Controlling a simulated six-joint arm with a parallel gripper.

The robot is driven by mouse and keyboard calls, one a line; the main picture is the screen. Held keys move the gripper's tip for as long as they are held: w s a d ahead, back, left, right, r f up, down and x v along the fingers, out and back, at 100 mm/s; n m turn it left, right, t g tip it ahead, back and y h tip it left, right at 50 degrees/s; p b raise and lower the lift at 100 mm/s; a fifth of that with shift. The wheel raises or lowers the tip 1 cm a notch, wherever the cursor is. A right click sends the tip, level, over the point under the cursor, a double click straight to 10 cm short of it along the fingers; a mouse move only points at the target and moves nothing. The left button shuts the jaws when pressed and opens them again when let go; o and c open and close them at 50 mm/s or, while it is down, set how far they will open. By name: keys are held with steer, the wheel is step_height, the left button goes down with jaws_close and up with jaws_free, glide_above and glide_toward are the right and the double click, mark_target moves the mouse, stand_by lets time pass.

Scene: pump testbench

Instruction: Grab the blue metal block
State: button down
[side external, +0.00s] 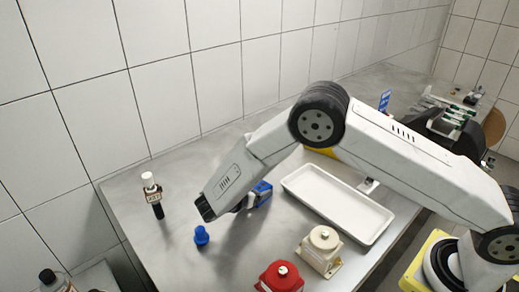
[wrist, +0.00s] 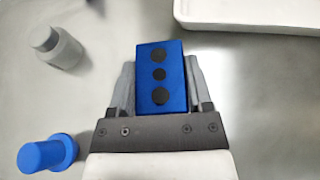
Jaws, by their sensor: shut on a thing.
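The blue metal block (wrist: 161,78) has several dark round holes on its face and sits between the two fingers of my gripper (wrist: 158,88) in the wrist view. My gripper is shut on it, with a finger against each side. In the side external view the blue block (side external: 262,191) shows at the end of my arm, partly hidden by it. Whether it touches the table cannot be told.
A blue knobbed part (side external: 201,236) stands left of my gripper. A white tray (side external: 337,204) lies to the right. A black and white bottle (side external: 153,195) stands farther left. A red part (side external: 280,277) and a cream part (side external: 321,250) stand near the front.

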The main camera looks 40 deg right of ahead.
steer(key=shift+r, duration=0.15)
steer(key=shift+r, duration=0.5)
steer(key=s+d+r, duration=0.1)
steer(key=s+r, duration=1)
steer(key=s, duration=0.3)
steer(key=shift+d+r, duration=0.3)
steer(key=shift+r, duration=0.15)
